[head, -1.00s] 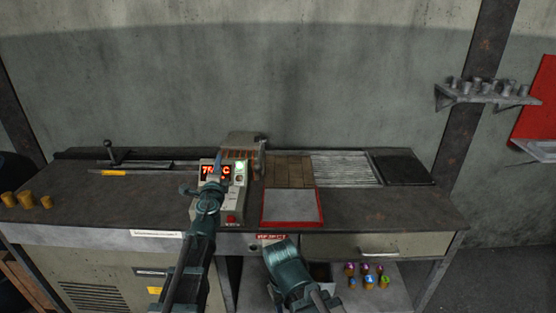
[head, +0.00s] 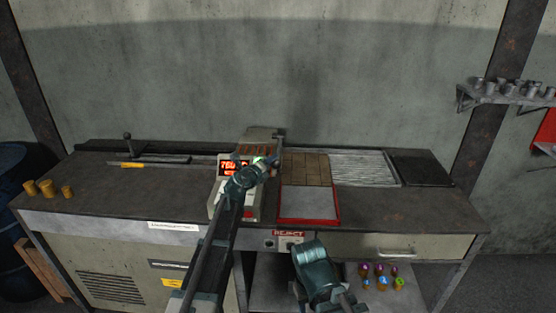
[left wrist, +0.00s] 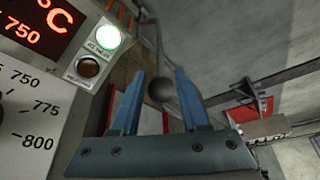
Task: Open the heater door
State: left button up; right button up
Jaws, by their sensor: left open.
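The heater (head: 228,190) is a beige box on the bench with a red lit display. The wrist view shows its panel (left wrist: 40,110) with a glowing green lamp. A dark round knob (left wrist: 160,89) on a thin lever appears between my left gripper's blue fingers (left wrist: 158,100). The fingers are apart on either side of it; contact cannot be told. In the head view my left gripper (head: 270,161) is at the heater's front right, partly covering it. The heater door cannot be made out clearly there. A teal part of my right arm shows at the bottom; its fingers are not visible.
Right of the heater are a red-rimmed tray (head: 309,221), brown blocks (head: 304,169), a ribbed rack (head: 364,168) and a dark plate (head: 421,170). Brass cylinders (head: 47,188) stand at the bench's left. The bench front between is mostly clear.

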pick_arm(q)
jog(key=b+x, duration=0.1)
jog(key=x, duration=0.6)
jog(key=shift+w, duration=0.2)
jog(key=shift+s, duration=0.1)
grip_shut()
